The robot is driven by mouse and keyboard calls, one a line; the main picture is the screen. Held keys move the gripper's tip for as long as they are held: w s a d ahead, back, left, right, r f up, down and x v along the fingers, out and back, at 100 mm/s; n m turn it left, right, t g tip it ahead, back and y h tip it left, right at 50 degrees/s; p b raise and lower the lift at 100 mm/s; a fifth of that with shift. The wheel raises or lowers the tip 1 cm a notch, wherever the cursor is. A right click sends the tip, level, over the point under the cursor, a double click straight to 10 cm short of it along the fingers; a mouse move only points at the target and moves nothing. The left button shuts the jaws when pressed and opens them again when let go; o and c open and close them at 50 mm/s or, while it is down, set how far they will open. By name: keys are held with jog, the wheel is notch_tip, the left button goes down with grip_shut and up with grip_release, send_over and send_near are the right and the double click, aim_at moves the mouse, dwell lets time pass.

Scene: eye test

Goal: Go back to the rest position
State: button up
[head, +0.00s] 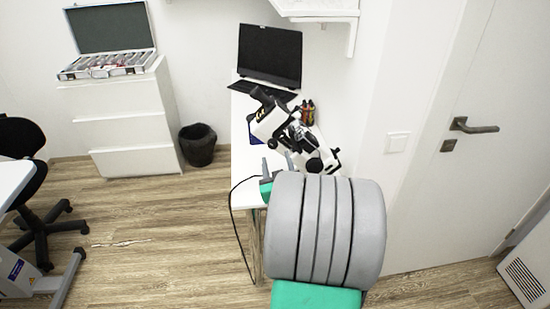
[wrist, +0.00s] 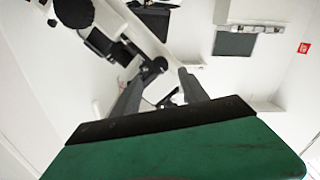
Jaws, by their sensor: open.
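My gripper (head: 277,161) is open beside the microscope, low and to its left in the head view. My large grey arm link hides part of the gripper and the table's near end. The white and black microscope (head: 272,122) stands upright on the narrow white table (head: 243,118). In the wrist view my two grey fingers (wrist: 160,92) are spread apart with nothing held between them. The microscope (wrist: 137,35) shows beyond them, with a black knob close to the fingertips. I cannot tell whether a finger touches it.
A laptop (head: 269,55) and a pen holder (head: 307,112) are on the table. A black bin (head: 198,146) and white drawers (head: 128,120) with an open case (head: 108,42) stand to the left. A door (head: 450,190) is at right. The floor in the middle left is clear.

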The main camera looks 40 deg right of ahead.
jog(key=shift+s+a, duration=0.15)
jog(key=shift+s, duration=0.1)
